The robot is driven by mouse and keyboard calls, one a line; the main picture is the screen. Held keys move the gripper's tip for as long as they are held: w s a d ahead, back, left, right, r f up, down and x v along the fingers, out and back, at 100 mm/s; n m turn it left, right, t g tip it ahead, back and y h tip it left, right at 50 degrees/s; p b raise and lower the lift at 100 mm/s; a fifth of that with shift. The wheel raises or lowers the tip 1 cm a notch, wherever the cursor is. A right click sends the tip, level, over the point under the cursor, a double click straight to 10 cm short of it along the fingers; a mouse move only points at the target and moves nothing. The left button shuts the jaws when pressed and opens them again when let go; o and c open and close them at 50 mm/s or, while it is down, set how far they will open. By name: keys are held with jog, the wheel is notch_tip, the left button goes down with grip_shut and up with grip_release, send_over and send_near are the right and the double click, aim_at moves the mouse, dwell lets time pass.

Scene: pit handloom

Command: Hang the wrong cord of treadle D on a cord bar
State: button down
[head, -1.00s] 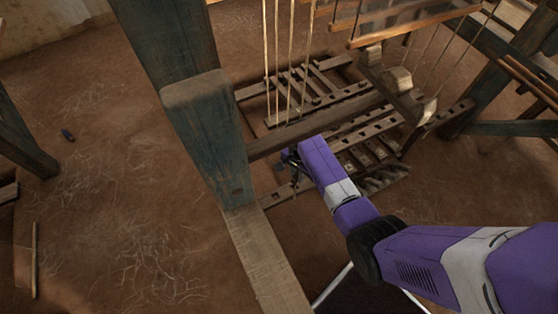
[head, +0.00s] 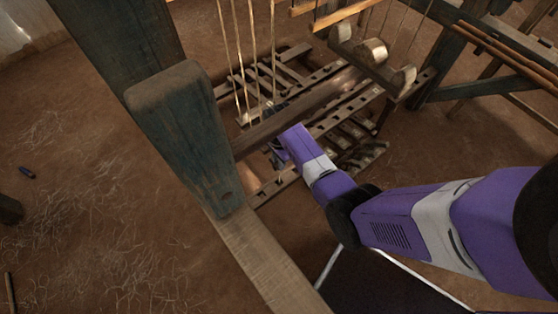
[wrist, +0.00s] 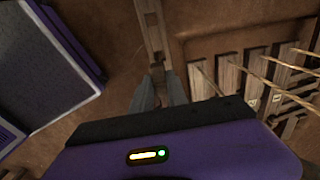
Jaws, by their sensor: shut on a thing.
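My gripper (head: 277,152) is low at the near side of the loom, beside a dark beam. In the wrist view its two fingers (wrist: 158,92) are close together around a small dark piece, which I take to be a cord end; it is mostly hidden. A thin cord-like line shows below the gripper in the head view. A slotted wooden bar (wrist: 150,28) runs ahead of the fingertips. The treadles (head: 350,133) are wooden slats with small pale labels too small to read, so I cannot pick out treadle D. Several pale cords (head: 250,50) hang down behind the dark beam.
A thick blue-green post (head: 180,130) stands left of my gripper, with a plank (head: 255,255) at its foot. The dark beam (head: 310,112) crosses above the treadles. Wooden rollers (head: 372,52) hang at the upper right.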

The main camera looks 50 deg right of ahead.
notch_tip(320, 180, down, 14)
jog(key=b, duration=1.2)
dwell(0.5)
jog(key=shift+r, duration=0.1)
dwell(0.3)
jog(key=c, duration=1.2)
grip_release()
jog(key=shift+c, duration=0.2)
jog(key=shift+r+p, duration=1.45)
jog(key=shift+r, duration=2.45)
jog(key=shift+r, duration=0.15)
notch_tip(320, 180, up, 7)
jog(key=p, duration=0.7)
jog(key=shift+p, duration=0.4)
